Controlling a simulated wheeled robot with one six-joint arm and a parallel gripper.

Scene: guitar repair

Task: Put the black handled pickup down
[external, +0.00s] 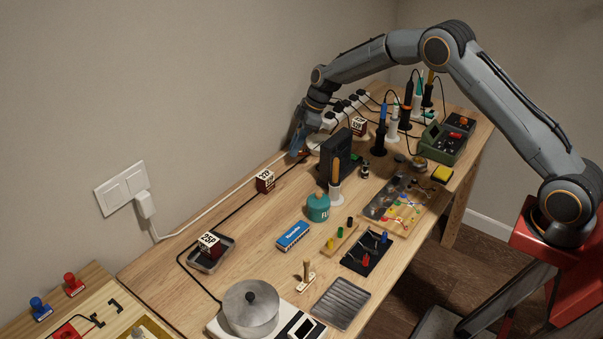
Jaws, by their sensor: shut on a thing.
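My gripper (298,149) is at the far back-left edge of the workbench, close to the wall, pointing down beside the white power strip. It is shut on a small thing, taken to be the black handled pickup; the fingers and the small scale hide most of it. I cannot tell whether it touches the bench top. A cream pickup with an upright wooden handle (305,277) stands at the front of the workbench (262,215).
A black upright device (335,158) stands just right of my gripper. A labelled cube (265,181) and cables lie along the wall edge. A teal tin (318,207), a blue box (293,235) and a pot (251,308) stand nearer. Bare wood lies left of the blue box.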

